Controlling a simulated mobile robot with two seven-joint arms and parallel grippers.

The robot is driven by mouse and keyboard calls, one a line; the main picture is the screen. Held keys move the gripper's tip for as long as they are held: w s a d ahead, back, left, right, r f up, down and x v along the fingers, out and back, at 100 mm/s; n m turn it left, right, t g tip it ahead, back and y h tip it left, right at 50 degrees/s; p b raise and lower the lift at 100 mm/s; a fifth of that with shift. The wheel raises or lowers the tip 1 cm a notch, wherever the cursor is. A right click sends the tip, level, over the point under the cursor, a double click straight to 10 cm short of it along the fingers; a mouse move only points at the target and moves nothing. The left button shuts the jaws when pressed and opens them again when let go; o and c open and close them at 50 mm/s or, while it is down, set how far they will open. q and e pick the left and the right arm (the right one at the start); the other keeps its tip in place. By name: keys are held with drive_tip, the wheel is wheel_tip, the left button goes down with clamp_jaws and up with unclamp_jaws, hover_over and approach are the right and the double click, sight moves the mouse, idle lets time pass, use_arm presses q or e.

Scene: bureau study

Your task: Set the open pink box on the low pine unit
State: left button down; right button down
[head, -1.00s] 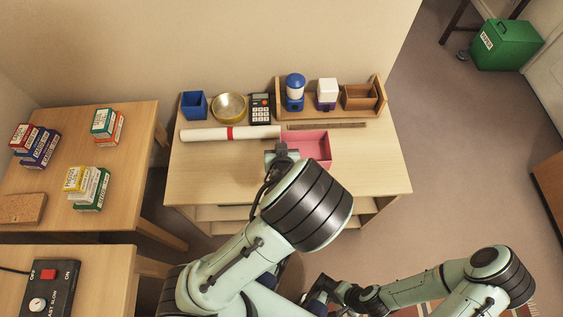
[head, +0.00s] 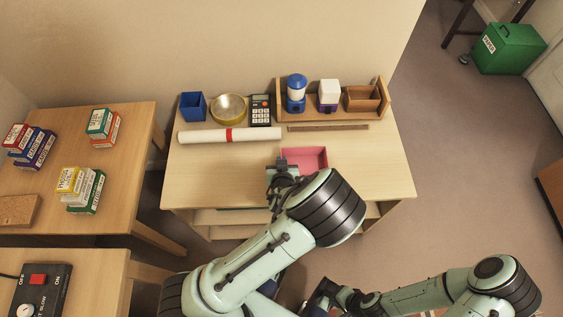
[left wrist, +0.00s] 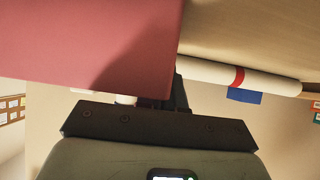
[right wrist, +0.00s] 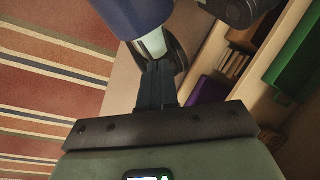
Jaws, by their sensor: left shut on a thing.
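The low pine unit (head: 370,180) stands against the wall, with open shelves under its pale top. The open pink box (head: 308,158) is over the unit's top, right of my left gripper (head: 282,170). My arm hides its near part. In the left wrist view, the box's pink wall (left wrist: 90,40) fills the upper left. My left gripper is shut on the box; I cannot tell whether the box touches the top. My right gripper (head: 322,292) is low in front of the unit; in the right wrist view its fingers (right wrist: 155,85) are together and empty.
On the unit's back are a blue bin (head: 193,106), a brass bowl (head: 229,108), a calculator (head: 260,110), a white roll (head: 205,136), a wooden strip (head: 328,127) and a wooden rack (head: 350,113). The top's front left and right are clear. A table (head: 95,215) with small boxes is left.

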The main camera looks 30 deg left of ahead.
use_arm(q)
drive_tip(key=c, duration=1.3)
unclamp_jaws()
drive_tip(key=shift+o, duration=0.2)
drive_tip(key=shift+r, duration=0.2)
drive_tip(key=p+v, duration=0.9)
drive_tip(key=v, duration=0.3)
drive_tip(key=s+a+f+m+g+h, duration=0.1)
drive_tip(key=s+f+g+h, duration=0.2)
drive_tip(key=s+f+g, duration=0.7)
drive_tip(key=s+d+f+m+h, duration=0.1)
drive_tip(key=s+d+f+h, duration=0.4)
drive_tip(key=s+f+h, duration=0.1)
drive_tip(key=shift+s+d+g+h, duration=0.3)
drive_tip(key=shift+s+d+g, duration=0.1)
drive_tip(key=shift+s, duration=0.35)
